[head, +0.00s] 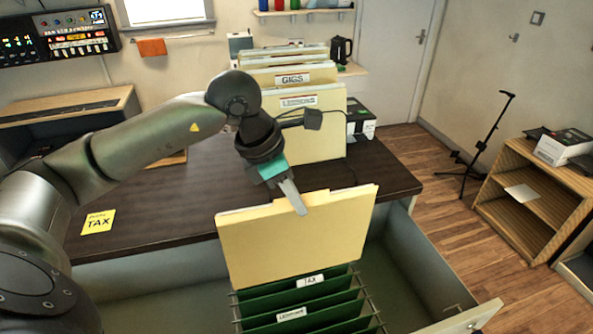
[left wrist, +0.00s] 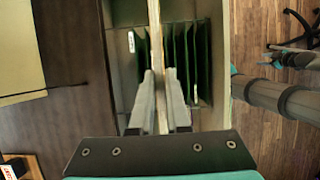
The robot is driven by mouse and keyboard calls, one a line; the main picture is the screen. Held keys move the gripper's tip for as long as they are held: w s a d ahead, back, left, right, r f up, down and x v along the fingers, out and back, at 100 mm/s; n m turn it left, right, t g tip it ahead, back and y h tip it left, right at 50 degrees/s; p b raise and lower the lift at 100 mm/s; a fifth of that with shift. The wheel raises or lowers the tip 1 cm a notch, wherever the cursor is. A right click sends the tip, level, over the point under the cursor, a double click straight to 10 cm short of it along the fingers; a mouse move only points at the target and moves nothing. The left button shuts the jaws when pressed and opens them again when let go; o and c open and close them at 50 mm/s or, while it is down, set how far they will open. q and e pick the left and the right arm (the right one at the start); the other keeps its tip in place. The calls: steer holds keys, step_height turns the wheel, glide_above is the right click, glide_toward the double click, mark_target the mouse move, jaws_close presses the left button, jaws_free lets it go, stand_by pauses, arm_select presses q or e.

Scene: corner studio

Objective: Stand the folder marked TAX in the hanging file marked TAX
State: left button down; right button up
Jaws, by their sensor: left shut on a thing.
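My left gripper (head: 294,205) is shut on the top edge of a cream folder (head: 300,245) and holds it nearly upright over the open drawer. The left wrist view shows both fingers (left wrist: 160,90) pinching the folder's edge (left wrist: 155,45). No label shows on the folder's visible face. The hanging file with the TAX tab (head: 311,280) is the rearmost green one seen in the drawer. The folder's lower edge is just behind and above that tab in the head view; whether it has entered the file cannot be told.
Several green hanging files, one tabbed LESSONS (head: 291,314), hang on rails in the drawer (head: 170,290). A yellow note reading TAX (head: 98,222) lies on the dark desk (head: 180,205). Upright folders marked GIGS (head: 292,79) and LESSONS (head: 298,101) stand at the desk's back.

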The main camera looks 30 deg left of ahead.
arm_select(q)
steer(key=shift+w+a, duration=0.1)
steer(key=shift+w, duration=0.1)
steer(key=shift+f, duration=0.2)
steer(key=b, duration=0.4)
glide_above(296, 271)
steer(key=shift+w+a+f, duration=0.15)
steer(key=shift+w+f, duration=0.05)
steer(key=shift+f, duration=1.2)
steer(key=shift+w+a+f, duration=0.1)
steer(key=shift+w+f, duration=0.1)
steer(key=shift+f, duration=1.2)
step_height(296, 271, down, 6)
steer(key=b, duration=0.6)
steer(key=shift+f+b, duration=0.25)
steer(key=shift+b, duration=0.1)
step_height(296, 271, down, 10)
steer(key=b, duration=1)
steer(key=shift+f, duration=0.15)
arm_select(e)
step_height(296, 271, down, 21)
steer(key=shift+s+d+r, duration=0.15)
steer(key=shift+s, duration=0.1)
arm_select(q)
steer(key=c, duration=0.8)
jaws_free()
